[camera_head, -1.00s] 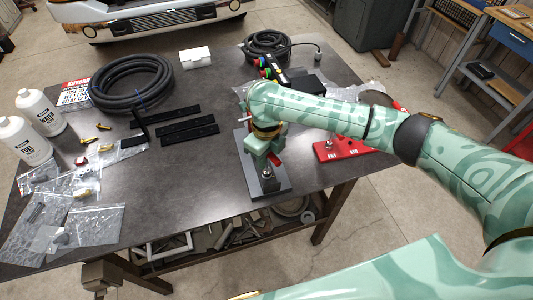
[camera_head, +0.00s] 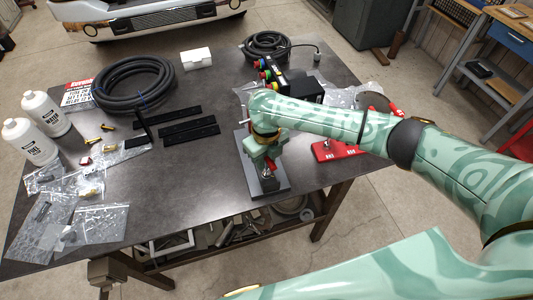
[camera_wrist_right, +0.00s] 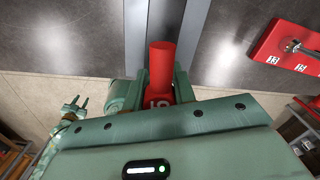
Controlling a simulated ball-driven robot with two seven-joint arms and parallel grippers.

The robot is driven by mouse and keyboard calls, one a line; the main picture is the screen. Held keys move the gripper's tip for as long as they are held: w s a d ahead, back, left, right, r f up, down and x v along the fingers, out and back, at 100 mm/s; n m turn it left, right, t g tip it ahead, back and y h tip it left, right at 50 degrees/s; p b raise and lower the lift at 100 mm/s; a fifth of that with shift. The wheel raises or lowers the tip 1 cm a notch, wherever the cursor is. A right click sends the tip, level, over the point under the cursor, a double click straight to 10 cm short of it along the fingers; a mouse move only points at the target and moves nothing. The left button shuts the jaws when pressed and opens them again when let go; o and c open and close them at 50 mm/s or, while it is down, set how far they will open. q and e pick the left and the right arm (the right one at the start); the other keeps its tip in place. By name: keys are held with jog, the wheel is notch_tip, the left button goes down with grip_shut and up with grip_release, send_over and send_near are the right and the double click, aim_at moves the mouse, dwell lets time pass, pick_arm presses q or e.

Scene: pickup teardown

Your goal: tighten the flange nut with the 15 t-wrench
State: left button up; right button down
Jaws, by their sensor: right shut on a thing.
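My right gripper (camera_head: 267,160) points down over the dark mounting plate (camera_head: 281,188) near the table's front edge. In the right wrist view its fingers (camera_wrist_right: 161,88) are shut on the red 15 t-wrench (camera_wrist_right: 161,65), whose marking shows between them. A little of the wrench's red shows below the gripper in the head view. The flange nut cannot be made out; the gripper and wrench cover that part of the plate. My left gripper (camera_wrist_right: 79,104) shows small at the left of the right wrist view, away from the work, with its fingers apart.
A red tool holder (camera_head: 327,150) stands right of the plate. A black hose coil (camera_head: 134,83), dark bars (camera_head: 188,131), white bottles (camera_head: 30,141) and plastic bags (camera_head: 100,222) lie to the left. A control box (camera_head: 303,91) stands behind my arm. The table's front middle is clear.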

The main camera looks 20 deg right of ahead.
jog(key=m+p, duration=0.3)
jog(key=shift+s+f+m+p, duration=0.1)
jog(key=shift+s+m+p, duration=0.15)
jog(key=shift+m+p, duration=0.05)
jog(key=shift+m, duration=0.3)
jog(key=shift+f, duration=0.2)
